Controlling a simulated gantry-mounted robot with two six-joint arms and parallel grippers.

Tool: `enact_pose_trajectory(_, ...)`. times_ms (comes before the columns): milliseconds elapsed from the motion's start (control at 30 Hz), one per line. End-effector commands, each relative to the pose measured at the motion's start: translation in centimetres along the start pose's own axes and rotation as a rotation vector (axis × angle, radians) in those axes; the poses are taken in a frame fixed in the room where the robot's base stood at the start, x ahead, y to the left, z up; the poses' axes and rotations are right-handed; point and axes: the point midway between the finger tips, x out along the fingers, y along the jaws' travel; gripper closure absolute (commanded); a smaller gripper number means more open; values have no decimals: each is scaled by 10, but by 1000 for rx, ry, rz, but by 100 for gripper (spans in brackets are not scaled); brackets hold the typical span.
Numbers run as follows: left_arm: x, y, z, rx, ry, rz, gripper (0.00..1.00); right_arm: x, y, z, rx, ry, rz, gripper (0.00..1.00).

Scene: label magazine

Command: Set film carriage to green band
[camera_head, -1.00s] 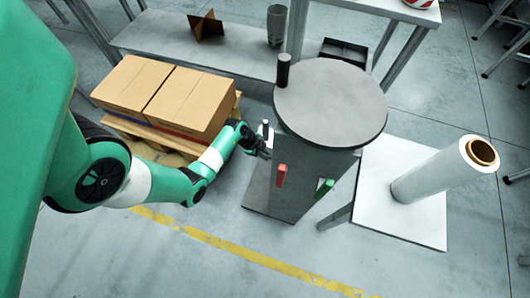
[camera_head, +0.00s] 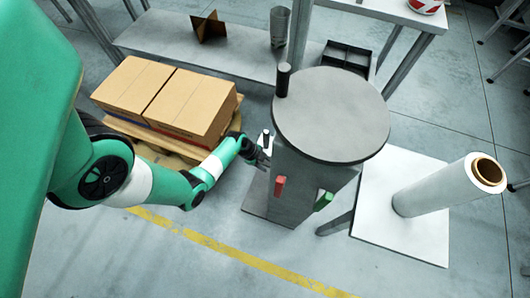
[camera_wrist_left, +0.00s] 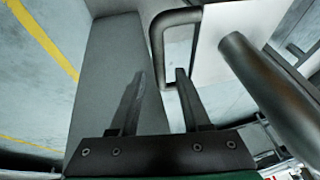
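A grey column (camera_head: 300,187) with a round grey top (camera_head: 330,112) stands at the centre of the head view. A red marker (camera_head: 280,186) and a green marker (camera_head: 323,201) are on its front. My left gripper (camera_head: 262,152) is at the column's left side, beside a small pale part with a dark knob (camera_head: 266,135). In the left wrist view my left gripper (camera_wrist_left: 158,75) is open, its fingers apart. A dark U-shaped handle (camera_wrist_left: 158,48) lies ahead of the fingertips, beside a grey face. I cannot tell which part is the film carriage. My right gripper is not in view.
Cardboard boxes (camera_head: 165,97) sit on a wooden pallet behind my left arm. A white table (camera_head: 420,235) with a film roll (camera_head: 440,190) stands right of the column. A shelf (camera_head: 235,62) is behind. Floor in front, with a yellow line (camera_head: 240,262), is clear.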

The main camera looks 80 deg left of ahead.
Motion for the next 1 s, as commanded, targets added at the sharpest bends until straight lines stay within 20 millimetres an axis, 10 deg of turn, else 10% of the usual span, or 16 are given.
enact_pose_trajectory(267, -9, -1, -2, 0, 1, -1, 53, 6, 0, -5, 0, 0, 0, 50)
enact_pose_trajectory(700, -103, -1, -3, -3, -1, -2, 53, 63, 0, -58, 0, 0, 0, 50)
enact_pose_trajectory(1000, -117, 0, 0, 0, 0, 0, 53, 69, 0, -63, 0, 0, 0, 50)
